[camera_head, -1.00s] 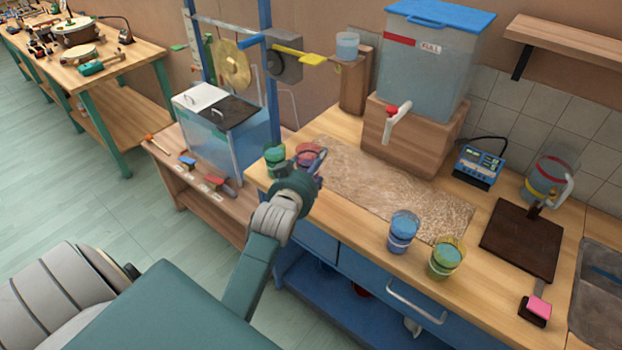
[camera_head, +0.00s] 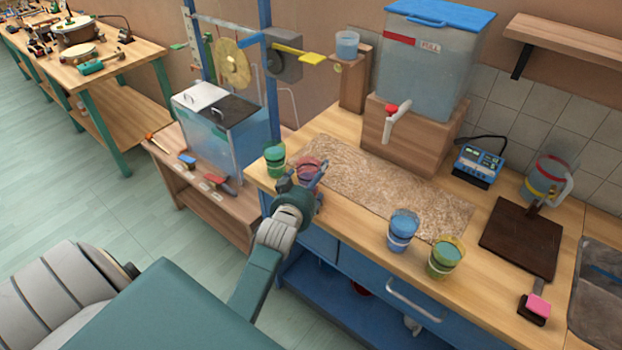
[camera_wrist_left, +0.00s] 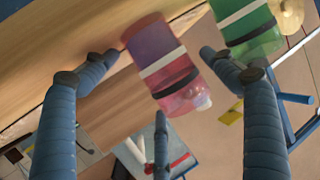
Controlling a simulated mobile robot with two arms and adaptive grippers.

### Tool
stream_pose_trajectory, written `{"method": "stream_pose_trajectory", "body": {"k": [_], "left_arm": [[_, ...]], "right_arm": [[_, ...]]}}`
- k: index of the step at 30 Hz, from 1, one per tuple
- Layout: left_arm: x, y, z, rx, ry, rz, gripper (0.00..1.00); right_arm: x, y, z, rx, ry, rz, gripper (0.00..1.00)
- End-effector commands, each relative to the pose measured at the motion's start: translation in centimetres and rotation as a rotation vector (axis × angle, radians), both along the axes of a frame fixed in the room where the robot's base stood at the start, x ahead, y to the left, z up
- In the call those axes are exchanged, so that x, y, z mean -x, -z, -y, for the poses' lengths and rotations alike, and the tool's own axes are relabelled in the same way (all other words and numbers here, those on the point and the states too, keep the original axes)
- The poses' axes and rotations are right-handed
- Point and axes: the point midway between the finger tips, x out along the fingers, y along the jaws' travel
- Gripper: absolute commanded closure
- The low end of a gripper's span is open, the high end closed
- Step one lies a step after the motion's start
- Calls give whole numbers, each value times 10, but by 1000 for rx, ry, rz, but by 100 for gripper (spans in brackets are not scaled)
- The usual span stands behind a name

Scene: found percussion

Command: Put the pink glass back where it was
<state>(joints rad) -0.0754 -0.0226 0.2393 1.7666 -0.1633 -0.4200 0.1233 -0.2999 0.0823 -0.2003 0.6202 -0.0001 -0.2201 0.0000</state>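The pink glass (camera_head: 309,167) stands upright on the counter's left end, beside the green glass (camera_head: 275,158) and at the left edge of the speckled mat. Its lower part is partly hidden by my left gripper (camera_head: 302,185), which is on its near side. In the left wrist view the pink glass (camera_wrist_left: 165,65) shows between and beyond the spread fingertips of my left gripper (camera_wrist_left: 160,58), with its black and white bands visible. The fingers look open; whether one touches the glass is unclear. The green glass (camera_wrist_left: 245,25) is close to the right fingertip. My right gripper is not in view.
A blue glass (camera_head: 403,230) and a yellow-green glass (camera_head: 446,257) stand near the counter's front edge. A low bench with a clear tank (camera_head: 222,135) is left.

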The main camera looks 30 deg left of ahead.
Motion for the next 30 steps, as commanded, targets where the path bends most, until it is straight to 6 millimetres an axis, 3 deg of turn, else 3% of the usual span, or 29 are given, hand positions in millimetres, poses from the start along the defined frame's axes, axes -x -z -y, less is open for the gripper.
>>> {"method": "stream_pose_trajectory", "body": {"k": [11,24,30], "left_arm": [[5,-4,2,0,0,1,14],[85,-28,26,1,-1,-1,14],[105,-36,34,0,0,0,14]], "right_arm": [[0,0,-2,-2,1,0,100],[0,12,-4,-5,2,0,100],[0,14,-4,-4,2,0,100]]}}
